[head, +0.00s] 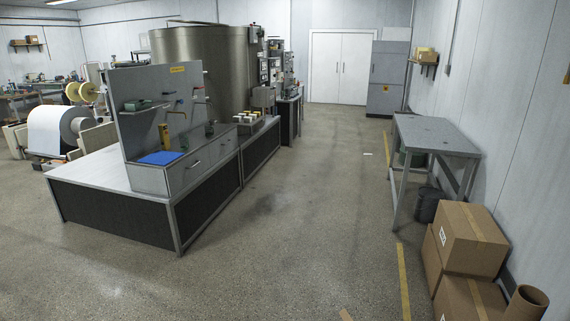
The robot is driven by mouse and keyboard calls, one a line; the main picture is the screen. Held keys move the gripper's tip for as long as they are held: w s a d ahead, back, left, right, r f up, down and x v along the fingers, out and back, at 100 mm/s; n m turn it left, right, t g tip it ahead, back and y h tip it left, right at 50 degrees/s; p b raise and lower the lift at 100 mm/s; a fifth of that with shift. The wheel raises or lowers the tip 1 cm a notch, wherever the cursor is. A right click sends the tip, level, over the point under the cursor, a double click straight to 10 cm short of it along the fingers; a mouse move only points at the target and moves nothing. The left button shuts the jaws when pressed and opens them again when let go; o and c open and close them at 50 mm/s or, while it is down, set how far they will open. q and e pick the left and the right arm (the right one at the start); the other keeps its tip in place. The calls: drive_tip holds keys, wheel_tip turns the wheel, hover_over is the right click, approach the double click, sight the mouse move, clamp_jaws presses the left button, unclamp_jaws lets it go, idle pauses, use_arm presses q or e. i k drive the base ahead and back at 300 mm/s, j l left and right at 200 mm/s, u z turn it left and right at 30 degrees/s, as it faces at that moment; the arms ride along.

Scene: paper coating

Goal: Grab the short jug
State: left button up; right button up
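I cannot pick out a short jug for certain from this distance. A small dark vessel (210,129) stands on the workbench at the left, by the grey back panel, too small to identify. A dark bucket-like container (427,204) stands on the floor under the grey table at the right. Neither of my grippers shows in the head view.
The workbench (100,172) has a blue mat (160,158) and a tall back panel. A large metal tank (190,55) is behind it. The grey table (438,130) and stacked cardboard boxes (470,238) line the right wall. The floor (290,230) between is open.

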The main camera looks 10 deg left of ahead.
sight(208, 131)
drive_tip(key=i+u, duration=0.15)
drive_tip(key=i, duration=0.7)
drive_tip(key=i+u, duration=0.15)
drive_tip(key=i, duration=0.7)
drive_tip(key=i+l+u, duration=0.1)
drive_tip(key=i, duration=3.35)
drive_tip(key=i+u, duration=0.2)
drive_tip(key=i, duration=0.45)
drive_tip(key=i+l+u, duration=0.2)
drive_tip(key=i, duration=0.45)
drive_tip(key=i+l+u, duration=0.2)
drive_tip(key=i, duration=0.4)
drive_tip(key=j, duration=0.1)
